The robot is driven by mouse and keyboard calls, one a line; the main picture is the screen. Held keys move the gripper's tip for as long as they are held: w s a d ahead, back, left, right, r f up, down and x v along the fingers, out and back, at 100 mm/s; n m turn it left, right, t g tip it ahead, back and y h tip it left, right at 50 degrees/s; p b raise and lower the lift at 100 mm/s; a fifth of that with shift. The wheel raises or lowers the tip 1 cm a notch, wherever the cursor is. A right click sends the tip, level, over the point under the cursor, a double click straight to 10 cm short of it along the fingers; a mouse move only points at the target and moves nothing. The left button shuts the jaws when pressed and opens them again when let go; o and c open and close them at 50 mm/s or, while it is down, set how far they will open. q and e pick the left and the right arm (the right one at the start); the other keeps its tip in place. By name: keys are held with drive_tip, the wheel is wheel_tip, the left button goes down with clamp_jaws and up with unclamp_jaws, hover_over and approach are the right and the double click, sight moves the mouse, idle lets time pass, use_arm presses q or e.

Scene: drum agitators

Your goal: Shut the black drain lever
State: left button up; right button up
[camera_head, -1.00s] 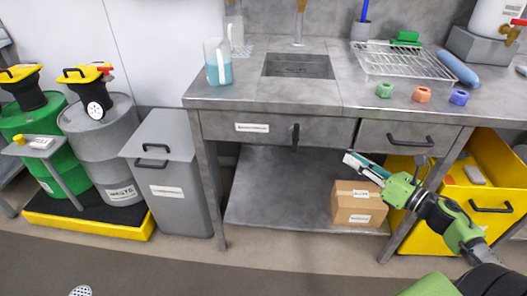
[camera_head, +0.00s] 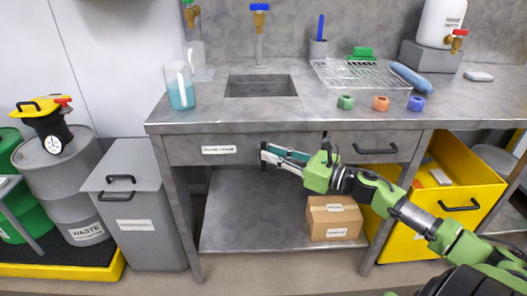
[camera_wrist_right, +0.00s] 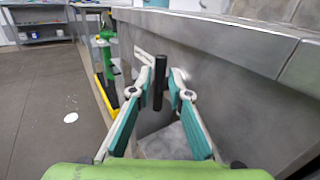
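The black drain lever (camera_wrist_right: 158,83) hangs upright on the grey front panel under the sink, between my right gripper's fingertips in the right wrist view. In the head view the fingertips mostly cover it. My right gripper (camera_head: 266,154) reaches in from the right to the panel; its green-and-white fingers are open, one on each side of the lever. In the right wrist view the gripper (camera_wrist_right: 160,76) shows small gaps beside the lever. My left gripper is not in view.
The grey sink bench (camera_head: 125,128) overhangs the panel. A cardboard box (camera_head: 335,218) stands on the lower shelf. A grey bin (camera_head: 140,240) stands left of the bench.

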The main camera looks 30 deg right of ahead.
drive_tip(key=shift+x, duration=1.75)
clamp_jaws()
